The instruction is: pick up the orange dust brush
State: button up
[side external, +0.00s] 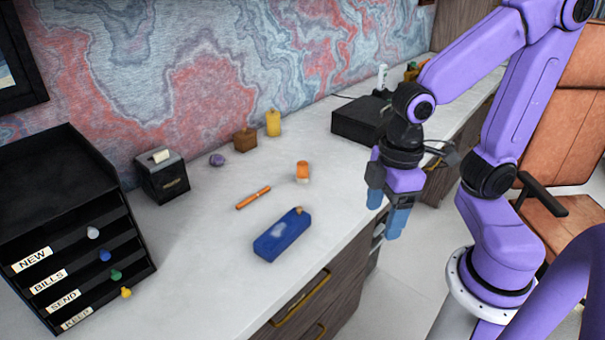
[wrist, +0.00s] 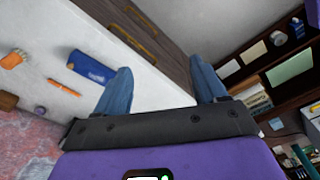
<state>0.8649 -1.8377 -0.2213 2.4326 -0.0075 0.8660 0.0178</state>
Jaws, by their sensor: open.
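The orange dust brush (side external: 302,168) looks like a small stubby piece with an orange top and a pale lower part. It stands on the white desktop, and in the wrist view it shows at the far left edge (wrist: 13,60). My gripper (side external: 386,218) has blue fingers, spread apart with nothing between them. It hangs beyond the desk's front edge, to the right of the brush and apart from it. In the wrist view both fingers (wrist: 160,68) show, with the drawer fronts and floor between and beyond them.
An orange stick (side external: 253,198) and a blue case (side external: 282,235) lie near the brush. A yellow candle (side external: 273,122), brown block (side external: 245,140), purple lump (side external: 217,160) and black box (side external: 162,177) stand behind. A labelled black organizer (side external: 70,220) is at left, a dark box (side external: 358,120) at right.

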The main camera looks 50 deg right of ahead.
jog(key=w+m+t, duration=0.1)
jog(key=w+m, duration=0.4)
jog(key=w, duration=0.8)
jog(key=m+t+h, duration=0.2)
jog(key=m+t, duration=0.1)
jog(key=m, duration=0.7)
send_over(303, 163)
jog(key=s+a, duration=0.2)
jog(key=s, duration=0.5)
notch_tip(303, 163, down, 8)
jog(key=x, duration=1.1)
jog(key=shift+d+f, duration=0.1)
jog(key=shift+f, duration=0.05)
jog(key=shift+w+x, duration=0.15)
jog(key=shift+x, duration=1.3)
jog(key=shift+w+x, duration=0.15)
jog(key=shift+x, duration=1.3)
jog(key=shift+c, duration=0.3)
jog(key=c, duration=1.1)
